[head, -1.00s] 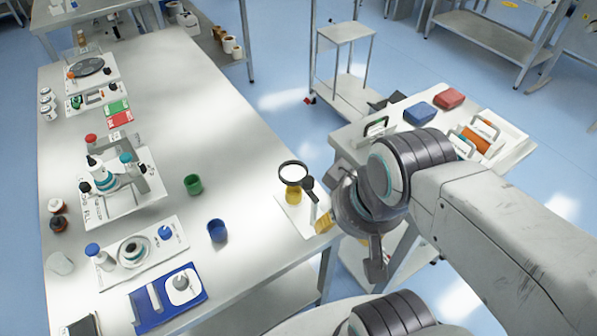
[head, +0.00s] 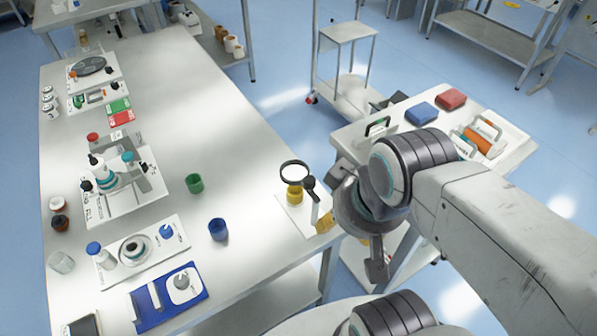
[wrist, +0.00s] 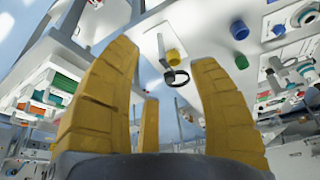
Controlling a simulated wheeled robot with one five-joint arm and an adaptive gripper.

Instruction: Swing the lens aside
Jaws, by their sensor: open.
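The lens is a black-rimmed magnifier (head: 294,171) on a dark jointed arm, held up by a post on a small white base plate (head: 285,204) at the table's right edge. In the head view its ring stands above a yellow cup (head: 294,194). In the wrist view the lens ring (wrist: 177,77) and the yellow cup (wrist: 176,57) show beyond the fingers. My gripper (head: 330,222) is just right of the lens post; I cannot tell whether it touches. In the wrist view its yellow fingers (wrist: 165,95) are spread with nothing between them.
A blue cup (head: 218,230) and a green cup (head: 194,184) stand left of the lens. A cart (head: 400,128) with red and blue blocks stands right, behind my arm.

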